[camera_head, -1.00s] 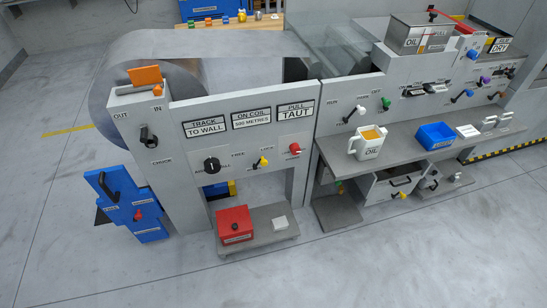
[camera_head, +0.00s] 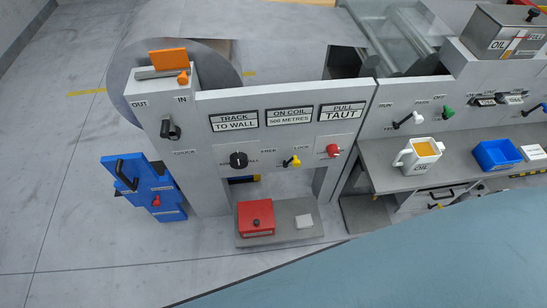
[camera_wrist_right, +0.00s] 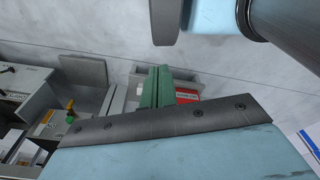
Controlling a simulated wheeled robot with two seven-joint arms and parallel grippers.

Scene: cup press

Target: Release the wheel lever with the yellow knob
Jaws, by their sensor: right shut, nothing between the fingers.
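The wheel lever with the yellow knob (camera_head: 294,161) is on the grey front panel (camera_head: 220,105), between the black dial and the red knob. Its knob sits right of its pivot, on the side of the LOCK label. My right gripper (camera_wrist_right: 157,72) shows in the right wrist view as green fingers, shut with nothing between them. It is not in contact with the lever in any view. A large pale blue part of my own arm covers the bottom right of the head view. My left gripper is in neither view.
A black dial (camera_head: 238,160) and a red knob (camera_head: 333,151) flank the lever. A red box (camera_head: 256,217) stands on a low step below. A blue unit (camera_head: 145,188) stands at left. An oil jug (camera_head: 418,156) and blue bin (camera_head: 496,155) are on the right shelf.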

